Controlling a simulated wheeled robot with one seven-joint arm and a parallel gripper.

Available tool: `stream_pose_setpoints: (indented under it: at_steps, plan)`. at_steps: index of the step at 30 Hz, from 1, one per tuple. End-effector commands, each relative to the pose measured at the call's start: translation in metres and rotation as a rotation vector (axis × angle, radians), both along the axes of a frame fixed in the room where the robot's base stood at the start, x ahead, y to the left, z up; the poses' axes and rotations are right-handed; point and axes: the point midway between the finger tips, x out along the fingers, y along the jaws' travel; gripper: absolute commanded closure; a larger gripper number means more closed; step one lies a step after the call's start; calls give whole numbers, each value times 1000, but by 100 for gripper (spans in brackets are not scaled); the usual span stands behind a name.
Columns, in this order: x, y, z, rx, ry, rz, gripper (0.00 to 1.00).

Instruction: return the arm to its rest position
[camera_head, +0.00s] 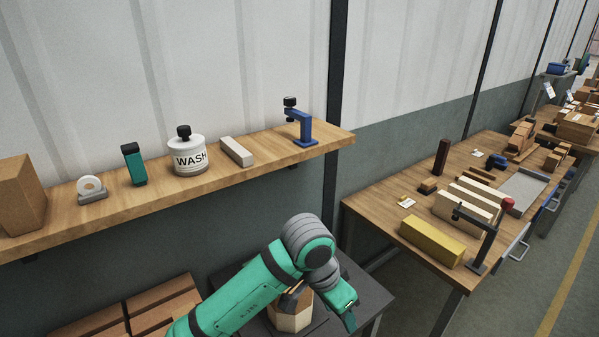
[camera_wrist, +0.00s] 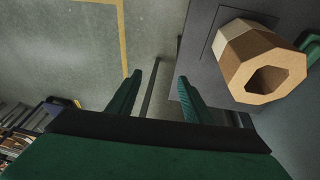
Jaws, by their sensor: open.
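My green arm (camera_head: 245,295) is raised and bent over a dark table at the bottom centre of the head view. My gripper (camera_wrist: 160,76) is open in the wrist view, with two green fingers apart and nothing between them. In the head view only part of the gripper shows, at the right end of the arm above the table. The wrist view looks down past the fingers at the floor and the edge of the dark table.
A hollow wooden eight-sided block (camera_wrist: 262,62) stands on the dark table (camera_wrist: 215,85), right of the fingers. A wooden shelf (camera_head: 60,238) with a WASH jar (camera_head: 187,158) and blue clamp (camera_head: 300,125) is behind. A cluttered workbench (camera_head: 360,205) stands right.

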Motion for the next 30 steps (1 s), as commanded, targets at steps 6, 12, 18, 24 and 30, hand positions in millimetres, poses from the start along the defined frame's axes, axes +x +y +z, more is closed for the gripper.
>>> stream_pose_setpoints:
  at_steps: [6,12,18,24,30]
  plan:
    - [7,-65,1,-242,-65,10,54]
    - [16,-121,13,-514,-138,68,54]
    - [25,-155,27,-754,-204,165,54]
    - [32,-172,34,-957,-260,293,54]
    - [35,-170,27,-1108,-318,450,54]
